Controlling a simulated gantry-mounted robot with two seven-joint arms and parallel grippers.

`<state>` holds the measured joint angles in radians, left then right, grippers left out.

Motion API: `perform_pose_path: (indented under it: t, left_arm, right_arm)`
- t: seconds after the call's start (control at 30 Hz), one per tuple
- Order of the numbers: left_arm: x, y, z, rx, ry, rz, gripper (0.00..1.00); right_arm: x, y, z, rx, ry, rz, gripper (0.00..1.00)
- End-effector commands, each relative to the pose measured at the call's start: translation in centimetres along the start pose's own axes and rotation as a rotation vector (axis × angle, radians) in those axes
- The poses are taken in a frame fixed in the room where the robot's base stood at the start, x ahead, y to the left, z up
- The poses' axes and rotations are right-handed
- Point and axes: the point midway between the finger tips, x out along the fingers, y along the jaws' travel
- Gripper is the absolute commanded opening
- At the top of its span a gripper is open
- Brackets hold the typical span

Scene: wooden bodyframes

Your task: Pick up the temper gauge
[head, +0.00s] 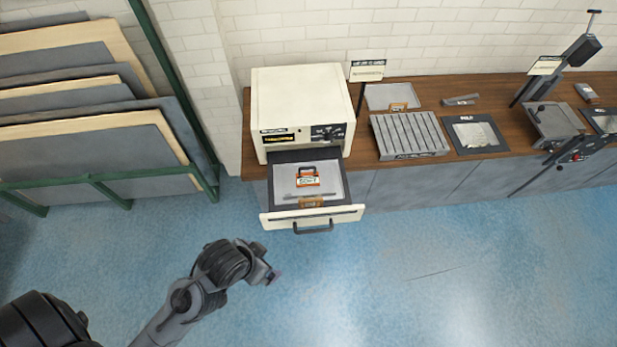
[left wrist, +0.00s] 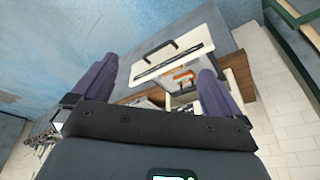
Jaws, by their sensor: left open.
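A small orange-and-white labelled piece with a black handle (head: 308,177), which looks like the temper gauge, lies in the open drawer (head: 338,212) of a cream cabinet. It also seems to show as an orange-and-white patch (left wrist: 180,78) in the left wrist view, partly hidden by a finger. My left gripper (head: 272,276) is in front of the drawer, to its lower left in the head view, apart from it. Its two purple fingers are spread with nothing between them in the left wrist view (left wrist: 158,82). My right gripper does not show.
The cream cabinet (head: 300,95) stands on a wooden counter (head: 440,95). A slotted grey block (head: 408,135) and a dark-framed plate (head: 475,134) lie to its right. A green rack (head: 105,190) of boards stands at left. The blue floor before the drawer is clear.

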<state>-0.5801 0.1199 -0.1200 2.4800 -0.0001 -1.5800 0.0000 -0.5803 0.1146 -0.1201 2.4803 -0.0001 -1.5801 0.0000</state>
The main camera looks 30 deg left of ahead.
Motion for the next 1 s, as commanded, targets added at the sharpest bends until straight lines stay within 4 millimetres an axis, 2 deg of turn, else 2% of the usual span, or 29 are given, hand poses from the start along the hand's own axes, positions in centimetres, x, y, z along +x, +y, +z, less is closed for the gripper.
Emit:
perform_pose_path:
  t: [0.37,0.73,1.0]
  left_arm:
    - [0.00,0.00,0.00,0.000,0.000,0.000,1.00]
    - [0.00,0.00,0.00,0.000,0.000,0.000,0.45]
    - [0.02,-0.01,-0.01,-0.002,0.000,0.000,0.44]
  right_arm:
    - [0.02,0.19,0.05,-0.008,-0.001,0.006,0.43]
    - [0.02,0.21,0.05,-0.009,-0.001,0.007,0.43]
    - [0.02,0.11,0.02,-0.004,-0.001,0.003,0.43]
